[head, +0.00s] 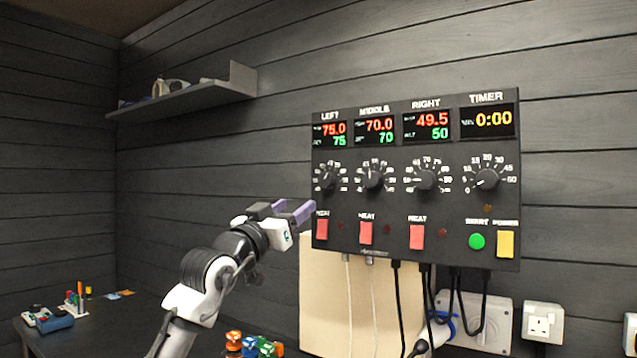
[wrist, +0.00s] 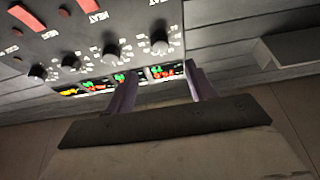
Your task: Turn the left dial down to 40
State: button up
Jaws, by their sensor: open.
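The left dial (head: 327,180) is a black knob on a dark control panel (head: 390,257), under the LEFT display (head: 329,134), which reads 75.0 in red and 75 in green. In the wrist view, which is upside down, the left dial (wrist: 160,47) is the rightmost knob, just beyond the fingertips. My gripper (head: 294,209) has purple fingers and is open and empty, below and to the left of the dial and apart from it. In the wrist view my gripper (wrist: 161,70) shows both fingers spread.
The middle dial (head: 374,178), right dial (head: 426,178) and timer dial (head: 486,179) run along the panel. A red heat switch (head: 322,228) sits under the left dial. Cables hang below. A wall shelf (head: 190,96) is at upper left. Colored items (head: 250,345) stand on the bench.

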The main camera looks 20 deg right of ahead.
aim_at(324, 183)
jog(key=p+x, duration=0.1)
jog(key=x, duration=0.2)
jog(key=p+x, duration=0.2)
jog(key=x, duration=0.2)
jog(key=p+x, duration=0.2)
jog(key=x, duration=0.2)
jog(key=shift+s+r, duration=0.1)
jog(key=shift+r, duration=0.2)
jog(key=shift+w+d, duration=0.3)
jog(key=c, duration=1)
